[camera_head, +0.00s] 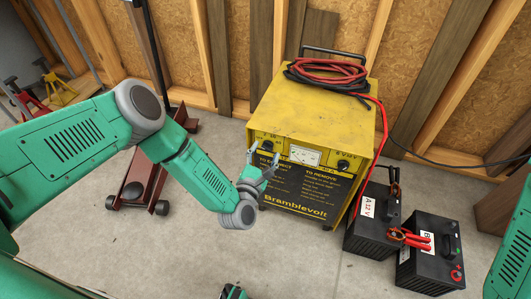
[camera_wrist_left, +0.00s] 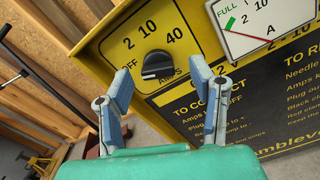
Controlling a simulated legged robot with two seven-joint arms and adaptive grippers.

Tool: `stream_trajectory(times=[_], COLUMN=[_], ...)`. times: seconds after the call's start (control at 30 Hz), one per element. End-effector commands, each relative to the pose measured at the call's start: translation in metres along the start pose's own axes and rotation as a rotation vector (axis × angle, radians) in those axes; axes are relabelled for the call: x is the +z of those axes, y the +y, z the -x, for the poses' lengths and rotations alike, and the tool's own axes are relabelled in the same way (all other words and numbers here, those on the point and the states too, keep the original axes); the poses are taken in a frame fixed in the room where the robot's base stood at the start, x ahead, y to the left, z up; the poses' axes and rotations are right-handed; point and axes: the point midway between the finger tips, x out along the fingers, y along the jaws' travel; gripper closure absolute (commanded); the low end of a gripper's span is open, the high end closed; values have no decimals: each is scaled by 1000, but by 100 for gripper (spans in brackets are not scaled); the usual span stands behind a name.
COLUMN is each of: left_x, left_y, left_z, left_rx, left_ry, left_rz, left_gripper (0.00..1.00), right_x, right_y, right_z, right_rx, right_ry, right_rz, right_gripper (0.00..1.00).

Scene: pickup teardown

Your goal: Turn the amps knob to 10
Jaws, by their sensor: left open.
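The yellow charger (camera_head: 314,125) stands on the floor against the wall, with "Bramblevolt" on its black front panel. The amps knob (camera_wrist_left: 158,66) is a dark round knob on its upper left front, with OFF, 2, 10 and 40 marked around it. My left gripper (camera_head: 266,166) is open and empty in front of the charger's left side. In the left wrist view its two fingers (camera_wrist_left: 158,92) frame the knob from below, apart from it.
A meter (camera_wrist_left: 262,22) sits right of the knob; a second knob (camera_head: 344,165) is at the charger's right. Red and black cables (camera_head: 327,75) lie coiled on top. Two black batteries, A (camera_head: 374,222) and B (camera_head: 430,252), stand at the right. A red floor jack (camera_head: 146,170) is behind my left arm.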

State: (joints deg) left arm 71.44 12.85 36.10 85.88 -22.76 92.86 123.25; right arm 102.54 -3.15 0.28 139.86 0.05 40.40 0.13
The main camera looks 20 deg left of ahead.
Motion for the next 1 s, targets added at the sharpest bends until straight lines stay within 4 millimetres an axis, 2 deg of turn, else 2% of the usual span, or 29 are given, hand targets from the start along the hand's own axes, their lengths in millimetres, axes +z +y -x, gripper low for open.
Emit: stream_trajectory(times=[0.13, 0.43, 0.47, 0.5, 0.57, 0.6, 1.0], left_x=[-2, -2, -2, -2, -1, -1, 2], left_y=[2, 3, 3, 2, 2, 2, 1], left_z=[-11, -13, -13, -13, -13, -13, -13], left_rx=[1, 1, 1, 0, 1, 2, 0], left_ry=[0, 1, 1, 1, 1, 0, -6], left_rz=[3, 6, 5, 4, 3, 2, -37], left_gripper=[50, 50, 57, 71, 92, 99, 99], right_x=[0, 0, 0, 0, 0, 0, 0], right_y=[0, 0, 0, 0, 0, 0, 0], right_z=[-4, -4, -4, -4, -4, -4, -4], right_rx=[0, 0, 0, 0, 0, 0, 0], right_ry=[0, 0, 0, 0, 0, 0, 0], right_rz=[-1, 0, 0, 0, 0, 0, 0], right_gripper=[44, 44, 44, 44, 44, 44, 44])
